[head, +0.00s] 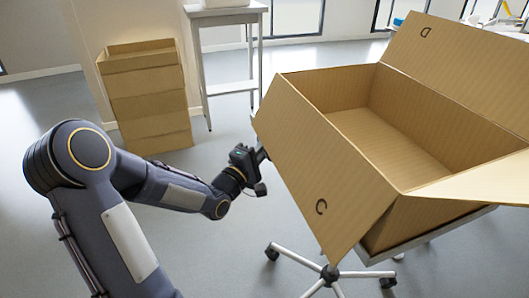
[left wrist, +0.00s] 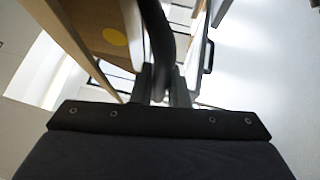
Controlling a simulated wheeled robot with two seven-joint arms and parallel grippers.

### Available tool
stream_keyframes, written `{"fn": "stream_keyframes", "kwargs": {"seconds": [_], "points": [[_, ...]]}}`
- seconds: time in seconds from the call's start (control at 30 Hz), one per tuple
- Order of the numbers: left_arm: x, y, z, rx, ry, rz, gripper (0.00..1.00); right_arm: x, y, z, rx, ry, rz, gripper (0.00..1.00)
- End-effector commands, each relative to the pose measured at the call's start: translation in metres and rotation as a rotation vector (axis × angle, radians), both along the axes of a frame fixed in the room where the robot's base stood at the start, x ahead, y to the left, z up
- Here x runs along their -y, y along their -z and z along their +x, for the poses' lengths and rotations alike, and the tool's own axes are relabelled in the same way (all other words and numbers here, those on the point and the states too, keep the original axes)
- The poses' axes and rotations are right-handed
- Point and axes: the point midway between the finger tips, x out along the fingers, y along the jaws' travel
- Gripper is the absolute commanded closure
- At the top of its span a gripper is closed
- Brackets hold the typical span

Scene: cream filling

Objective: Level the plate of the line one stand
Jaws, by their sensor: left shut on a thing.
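The stand has a wheeled base (head: 331,274) and a grey plate (head: 432,238), whose edge shows under a large open cardboard box (head: 345,165). The plate's edge slants up to the right in the head view; I cannot tell its true tilt. My left gripper (head: 262,153) is at the box's left side, with its fingertips partly hidden by the flap marked C. In the left wrist view my left gripper (left wrist: 166,88) is shut on a dark curved bar (left wrist: 157,35). What the bar joins is unclear. My right gripper is out of view.
A stack of cardboard boxes (head: 148,100) stands at the back left, beside a light side table (head: 228,13). The box's flaps spread outward over the stand. The grey floor (head: 225,260) is clear in front of the stand's left side.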

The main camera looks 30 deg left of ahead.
Motion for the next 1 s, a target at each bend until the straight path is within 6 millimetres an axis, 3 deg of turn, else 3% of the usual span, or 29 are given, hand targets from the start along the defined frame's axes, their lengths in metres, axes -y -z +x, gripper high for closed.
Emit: {"fn": "stream_keyframes", "kwargs": {"seconds": [0.07,0.1,0.27,0.63,1.0], "points": [[0.000,-0.004,0.000,0.011,0.001,0.006,1.00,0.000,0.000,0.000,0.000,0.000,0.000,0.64],[0.000,-0.004,0.001,0.012,0.001,0.006,0.84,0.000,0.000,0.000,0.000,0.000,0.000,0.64],[0.000,-0.003,0.000,0.009,0.001,0.004,0.64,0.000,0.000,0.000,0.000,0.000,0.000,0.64],[-0.002,-0.001,-0.007,0.002,-0.002,0.004,0.64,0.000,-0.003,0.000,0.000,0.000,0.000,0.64],[-0.008,0.007,-0.064,0.003,-0.002,0.003,0.64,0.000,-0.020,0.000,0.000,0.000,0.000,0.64]]}}
